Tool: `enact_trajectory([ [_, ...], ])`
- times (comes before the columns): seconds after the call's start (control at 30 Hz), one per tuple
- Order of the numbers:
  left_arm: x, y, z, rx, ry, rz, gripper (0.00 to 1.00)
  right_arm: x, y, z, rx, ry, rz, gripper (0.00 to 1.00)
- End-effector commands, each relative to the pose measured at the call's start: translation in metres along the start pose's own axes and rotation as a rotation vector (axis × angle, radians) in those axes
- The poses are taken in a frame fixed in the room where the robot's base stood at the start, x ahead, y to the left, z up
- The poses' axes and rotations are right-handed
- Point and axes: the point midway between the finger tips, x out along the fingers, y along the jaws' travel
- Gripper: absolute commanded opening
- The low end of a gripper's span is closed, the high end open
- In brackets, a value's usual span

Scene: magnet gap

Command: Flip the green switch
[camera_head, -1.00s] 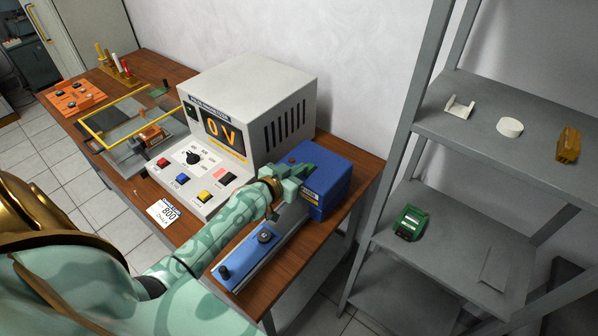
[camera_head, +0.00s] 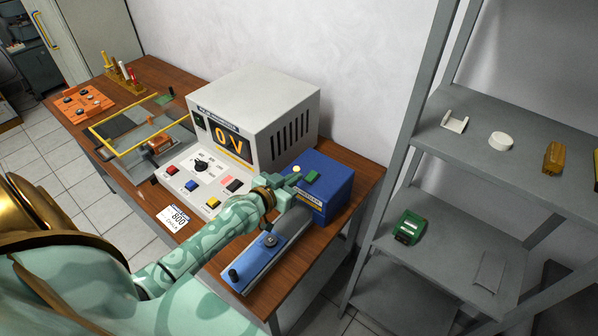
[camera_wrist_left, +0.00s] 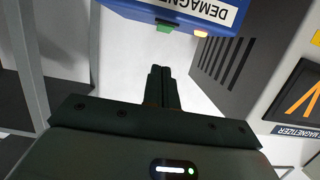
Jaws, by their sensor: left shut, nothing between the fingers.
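The green switch (camera_head: 312,176) sits on top of the blue demagnetizer box (camera_head: 335,180). A small pale yellow lamp (camera_head: 297,168) beside it looks lit. In the left wrist view the green switch (camera_wrist_left: 164,27) and the glowing lamp (camera_wrist_left: 200,33) show at the top, on the blue box (camera_wrist_left: 180,10). My left gripper (camera_head: 294,181) is shut and empty, just short of the switch and apart from it in the head view. Its closed fingers (camera_wrist_left: 160,76) point toward the switch in the wrist view. My right gripper is not in view.
A grey magnetizer (camera_head: 262,115) reading 0 V, with coloured buttons, stands left of the box. A blue rail with black knobs (camera_head: 255,262) lies in front. Grey shelves (camera_head: 450,250) with small parts stand at the right. A yellow frame (camera_head: 130,120) lies at the far left.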

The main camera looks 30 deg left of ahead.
Motion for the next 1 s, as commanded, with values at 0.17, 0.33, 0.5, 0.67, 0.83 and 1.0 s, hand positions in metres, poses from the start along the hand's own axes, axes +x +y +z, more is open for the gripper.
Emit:
enact_trajectory([
  [0.17,-0.037,0.0,0.007,0.0,0.001,0.001,0.0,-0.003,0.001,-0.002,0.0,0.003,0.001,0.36],
  [0.33,-0.059,-0.001,0.011,0.001,0.003,-0.001,0.0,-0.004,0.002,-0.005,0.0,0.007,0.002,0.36],
  [0.5,-0.066,0.0,0.011,-0.001,0.005,0.0,0.0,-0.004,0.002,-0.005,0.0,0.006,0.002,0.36],
  [0.67,-0.066,-0.001,0.011,-0.001,0.005,-0.001,0.0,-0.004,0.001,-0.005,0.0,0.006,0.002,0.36],
  [0.83,-0.066,0.0,0.011,-0.001,0.005,0.0,0.0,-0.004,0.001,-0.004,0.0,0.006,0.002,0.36],
  [1.0,-0.065,0.0,0.011,-0.001,0.005,0.0,0.0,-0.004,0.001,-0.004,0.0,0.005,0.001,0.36],
])
